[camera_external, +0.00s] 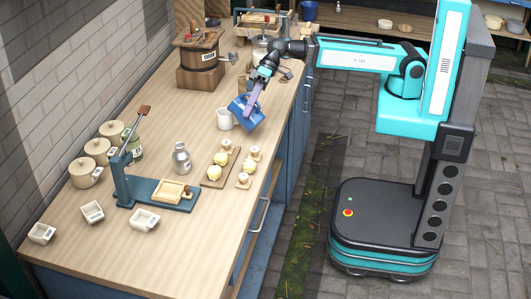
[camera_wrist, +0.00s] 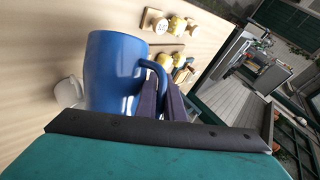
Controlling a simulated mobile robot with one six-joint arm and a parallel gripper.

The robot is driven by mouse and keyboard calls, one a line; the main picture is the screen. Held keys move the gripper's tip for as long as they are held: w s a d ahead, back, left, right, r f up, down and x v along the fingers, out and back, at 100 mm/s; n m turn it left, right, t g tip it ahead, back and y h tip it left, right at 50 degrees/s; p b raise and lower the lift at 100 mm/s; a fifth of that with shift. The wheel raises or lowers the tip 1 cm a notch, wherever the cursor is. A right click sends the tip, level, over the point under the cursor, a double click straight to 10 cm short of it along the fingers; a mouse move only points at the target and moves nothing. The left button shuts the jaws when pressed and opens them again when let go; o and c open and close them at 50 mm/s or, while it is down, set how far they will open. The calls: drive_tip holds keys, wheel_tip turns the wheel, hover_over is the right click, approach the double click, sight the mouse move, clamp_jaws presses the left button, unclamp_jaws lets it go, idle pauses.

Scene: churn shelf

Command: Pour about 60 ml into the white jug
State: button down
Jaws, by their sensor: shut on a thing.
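A blue jug (camera_external: 246,113) is held tilted above the counter in the external view, its mouth toward the left. My gripper (camera_external: 253,101) is shut on its handle. In the wrist view the blue jug (camera_wrist: 112,70) fills the middle left, with the fingers of my gripper (camera_wrist: 163,100) at the handle. The white jug (camera_external: 223,119) stands upright on the counter just left of the blue jug. It shows partly behind the blue jug in the wrist view (camera_wrist: 69,92). I cannot see inside either jug or any liquid stream.
A board with yellow pieces (camera_external: 216,172) and a metal bottle (camera_external: 181,158) stand nearer the camera. A blue press (camera_external: 150,185), several lidded pots (camera_external: 97,150) and small white tubs (camera_external: 93,212) are at the front left. A wooden churn (camera_external: 201,62) stands behind.

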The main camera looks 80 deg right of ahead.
sight(245, 101)
drive_tip(key=shift+r+p, duration=0.35)
drive_tip(key=shift+p, duration=0.35)
drive_tip(key=shift+w+f, duration=0.1)
drive_tip(key=shift+f, duration=0.05)
drive_tip(key=shift+w+d+r+m+g+y+p, duration=0.15)
drive_tip(key=shift+w+r+m+g+y+p, duration=0.25)
drive_tip(key=shift+p, duration=0.45)
drive_tip(key=shift+w+d+r+m+g+y+p, duration=0.15)
drive_tip(key=shift+w+r+m+g+p, duration=0.15)
drive_tip(key=shift+r+g+p, duration=0.35)
idle(2.1)
drive_tip(key=f+b, duration=0.1)
drive_tip(key=s+t+b, duration=0.1)
drive_tip(key=f+n+t+h+b, duration=0.1)
drive_tip(key=shift+s+a+f, duration=0.25)
drive_tip(key=shift+s+f, duration=0.05)
drive_tip(key=shift+s, duration=0.1)
drive_tip(key=shift+w+f+b, duration=0.1)
drive_tip(key=shift+w+b, duration=0.05)
drive_tip(key=shift+b, duration=0.45)
drive_tip(key=shift+f+b, duration=0.1)
drive_tip(key=shift+b, duration=0.7)
drive_tip(key=shift+a+f+n+b, duration=0.15)
drive_tip(key=shift+n+b, duration=0.15)
drive_tip(key=shift+b, duration=0.65)
drive_tip(key=shift+t+b, duration=0.25)
drive_tip(key=shift+b, duration=0.15)
